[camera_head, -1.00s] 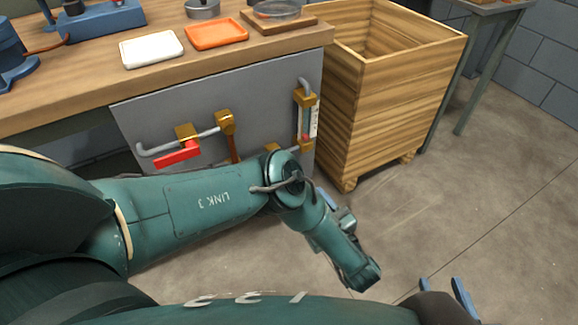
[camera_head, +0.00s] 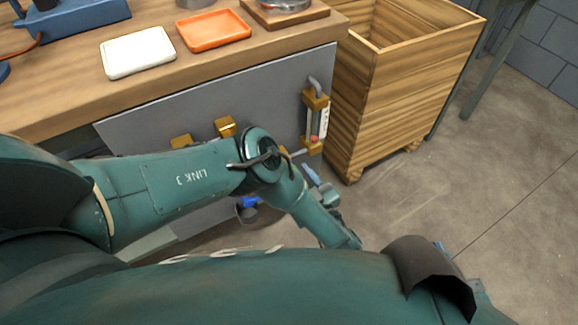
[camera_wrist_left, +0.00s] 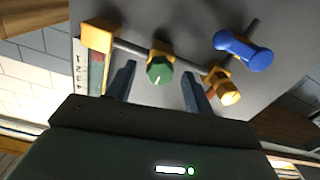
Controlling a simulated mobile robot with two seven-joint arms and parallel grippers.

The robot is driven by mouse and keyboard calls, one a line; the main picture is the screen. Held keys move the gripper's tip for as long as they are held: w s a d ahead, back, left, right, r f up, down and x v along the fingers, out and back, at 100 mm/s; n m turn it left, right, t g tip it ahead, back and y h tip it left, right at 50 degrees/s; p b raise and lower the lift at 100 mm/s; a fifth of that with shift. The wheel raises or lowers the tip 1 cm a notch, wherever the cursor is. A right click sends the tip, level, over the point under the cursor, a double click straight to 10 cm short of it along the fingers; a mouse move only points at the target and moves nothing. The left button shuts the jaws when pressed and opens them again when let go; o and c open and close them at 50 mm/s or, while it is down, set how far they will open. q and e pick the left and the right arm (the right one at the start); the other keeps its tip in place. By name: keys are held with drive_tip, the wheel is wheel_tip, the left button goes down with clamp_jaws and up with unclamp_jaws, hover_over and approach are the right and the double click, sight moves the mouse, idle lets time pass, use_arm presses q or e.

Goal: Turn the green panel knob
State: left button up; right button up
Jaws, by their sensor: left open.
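The green knob (camera_wrist_left: 160,70) sits on a brass valve body on the grey panel, with a pale mark on its face. In the left wrist view my left gripper (camera_wrist_left: 159,80) is open, with one finger on each side of the knob and no visible contact. In the head view my left arm hides the knob, and only a pale blue finger of the left gripper (camera_head: 312,174) shows beside the panel (camera_head: 275,95). A small blue part of my right gripper (camera_head: 438,246) shows at the lower right, mostly hidden by my own arm.
A blue handle (camera_wrist_left: 243,50) and a brass fitting (camera_wrist_left: 223,86) stand close to the knob. A gauge (camera_head: 315,120) is at the panel's right edge. A wooden crate (camera_head: 400,85) stands right of the bench. White and orange trays (camera_head: 213,30) lie on the bench top.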

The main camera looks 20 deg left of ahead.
use_arm(q)
drive_tip(key=shift+w+a, duration=0.25)
drive_tip(key=shift+a, duration=0.1)
drive_tip(key=shift+c, duration=0.2)
drive_tip(key=c, duration=0.9)
